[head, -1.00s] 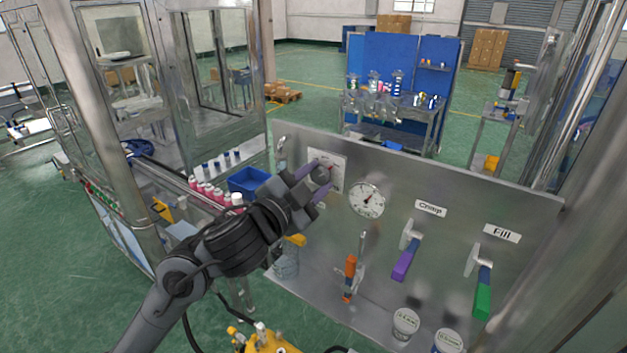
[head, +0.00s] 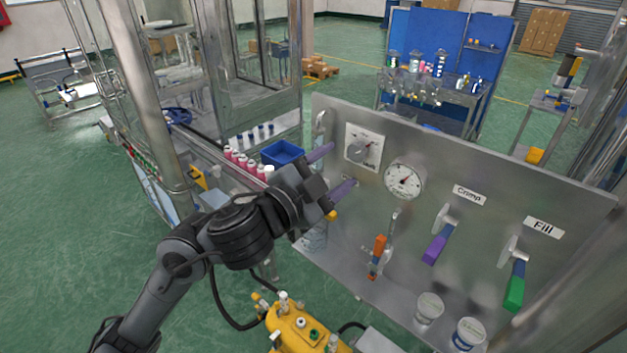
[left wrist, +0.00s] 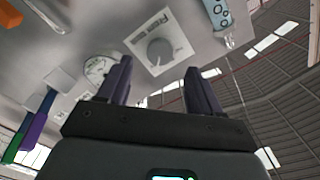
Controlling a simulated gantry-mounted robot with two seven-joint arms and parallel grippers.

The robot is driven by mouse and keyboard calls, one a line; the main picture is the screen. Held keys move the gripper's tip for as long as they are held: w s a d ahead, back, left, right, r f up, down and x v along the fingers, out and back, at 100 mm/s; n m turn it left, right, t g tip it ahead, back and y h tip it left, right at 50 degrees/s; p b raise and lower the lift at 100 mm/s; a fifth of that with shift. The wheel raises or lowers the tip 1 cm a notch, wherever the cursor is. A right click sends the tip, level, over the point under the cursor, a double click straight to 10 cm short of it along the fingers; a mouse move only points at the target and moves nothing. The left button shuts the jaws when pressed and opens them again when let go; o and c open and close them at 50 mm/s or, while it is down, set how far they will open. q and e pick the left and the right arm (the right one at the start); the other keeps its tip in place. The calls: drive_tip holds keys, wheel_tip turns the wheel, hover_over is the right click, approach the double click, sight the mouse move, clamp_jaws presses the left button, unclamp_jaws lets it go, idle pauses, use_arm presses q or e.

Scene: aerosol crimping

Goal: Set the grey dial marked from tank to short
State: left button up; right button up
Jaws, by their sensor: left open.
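The grey dial (head: 357,151) sits on a white square plate (head: 374,140) at the upper left of the steel panel. In the left wrist view the dial (left wrist: 159,51) shows as a round knob on its white plate, beyond my fingertips; the plate's lettering is too small to read surely. My left gripper (head: 338,171) is open and empty, its two purple fingers apart, just left of and below the dial and clear of it. In the left wrist view the fingers (left wrist: 159,75) point toward the panel. My right gripper is not in view.
A round gauge (head: 405,180) is right of the dial. The purple Crimp lever (head: 436,248), green Fill lever (head: 515,287) and an orange-handled valve (head: 380,245) are on the same panel. A blue bin (head: 283,153) is behind my gripper; a yellow machine (head: 305,328) is below.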

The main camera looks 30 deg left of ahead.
use_arm(q)
drive_tip(key=shift+p+v, duration=0.55)
drive_tip(key=shift+v, duration=2.2)
drive_tip(key=shift+f, duration=0.1)
